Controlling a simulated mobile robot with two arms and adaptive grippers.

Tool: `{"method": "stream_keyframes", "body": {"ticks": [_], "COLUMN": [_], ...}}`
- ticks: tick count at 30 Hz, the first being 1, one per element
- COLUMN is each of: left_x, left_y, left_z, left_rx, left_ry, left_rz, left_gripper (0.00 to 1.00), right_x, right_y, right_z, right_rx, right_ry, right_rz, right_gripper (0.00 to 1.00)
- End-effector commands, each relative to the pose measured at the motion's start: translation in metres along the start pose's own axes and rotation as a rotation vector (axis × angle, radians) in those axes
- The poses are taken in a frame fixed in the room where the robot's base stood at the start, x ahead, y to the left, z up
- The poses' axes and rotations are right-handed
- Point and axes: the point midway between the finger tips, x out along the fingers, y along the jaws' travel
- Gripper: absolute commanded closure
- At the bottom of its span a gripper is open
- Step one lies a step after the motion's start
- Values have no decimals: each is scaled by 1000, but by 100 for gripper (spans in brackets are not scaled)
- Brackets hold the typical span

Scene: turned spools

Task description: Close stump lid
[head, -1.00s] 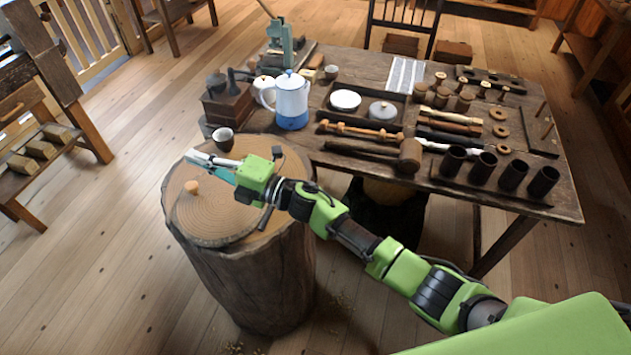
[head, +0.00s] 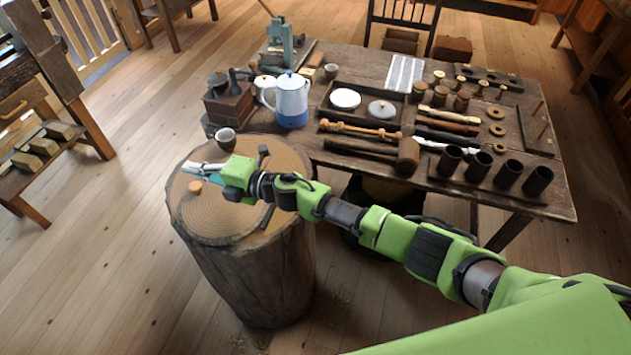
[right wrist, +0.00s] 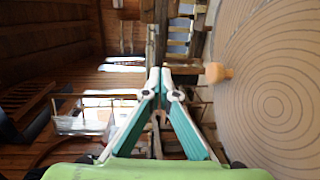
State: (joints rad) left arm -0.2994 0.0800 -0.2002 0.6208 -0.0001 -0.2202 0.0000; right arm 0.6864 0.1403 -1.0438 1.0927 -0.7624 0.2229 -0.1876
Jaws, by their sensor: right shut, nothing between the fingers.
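The stump (head: 260,275) stands upright on the floor at the near left of the table. Its lid (head: 222,215) is a round wooden disc with growth rings that lies on or over the stump top; I cannot tell how fully it is seated. A small light wooden knob (head: 195,186) sticks up near the lid's left side. My right gripper (head: 190,168) is over the lid, just beyond the knob, shut and empty. In the right wrist view its fingertips (right wrist: 160,75) meet, with the knob (right wrist: 217,72) and ringed lid (right wrist: 275,100) to their right, apart from them. My left gripper is out of view.
The table (head: 345,68) carries a blue and white pot (head: 291,100), a grinder (head: 229,103), a mallet (head: 407,156) and several spools and dark cups. The floor left of the stump is clear.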

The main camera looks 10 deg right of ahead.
Motion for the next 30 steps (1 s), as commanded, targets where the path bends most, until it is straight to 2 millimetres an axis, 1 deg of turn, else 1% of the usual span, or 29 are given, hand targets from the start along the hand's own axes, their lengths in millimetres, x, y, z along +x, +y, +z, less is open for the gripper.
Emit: {"method": "stream_keyframes", "body": {"ticks": [1, 5, 15, 21, 30], "left_x": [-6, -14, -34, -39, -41], "left_y": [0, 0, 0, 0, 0], "left_z": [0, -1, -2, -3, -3], "left_rx": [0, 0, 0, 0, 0], "left_ry": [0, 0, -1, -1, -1], "left_rz": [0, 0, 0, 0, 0], "left_gripper": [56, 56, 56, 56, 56], "right_x": [3, 10, 28, 33, 34], "right_y": [-1, -7, -34, -46, -52], "right_z": [-1, 0, -1, -2, -2], "right_rx": [6, -7, -13, -13, -12], "right_ry": [0, 1, 0, 0, 0], "right_rz": [-1, -46, -195, -246, -266], "right_gripper": [100, 100, 100, 100, 100]}}
